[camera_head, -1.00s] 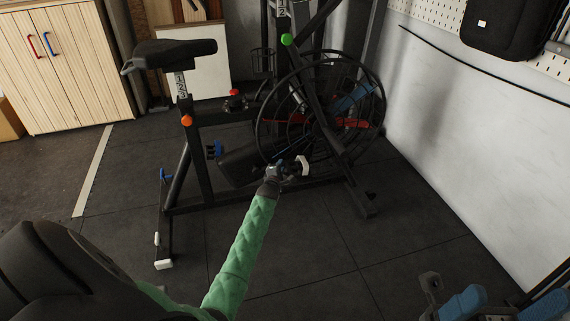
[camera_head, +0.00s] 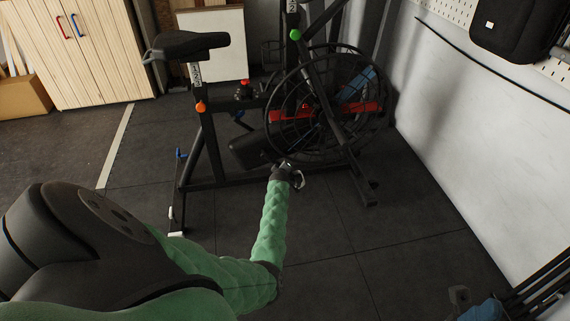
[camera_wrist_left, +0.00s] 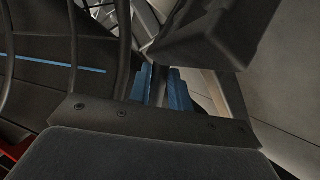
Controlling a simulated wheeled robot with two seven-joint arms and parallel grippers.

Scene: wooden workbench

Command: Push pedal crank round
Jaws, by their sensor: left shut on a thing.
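The exercise bike (camera_head: 205,140) stands on the dark floor, with a large caged flywheel (camera_head: 325,100). My left gripper (camera_head: 288,172) is low at the near side of the bike, in front of the flywheel and crank housing (camera_head: 250,150). The gripper covers this pedal in the head view. The crank arm cannot be made out clearly. My right gripper is out of view.
A wooden cabinet (camera_head: 95,50) stands at the back left. A white wall (camera_head: 450,120) closes the right side. Blue padded equipment (camera_head: 485,310) and black bars (camera_head: 550,285) sit at the bottom right. The floor right of the bike is open.

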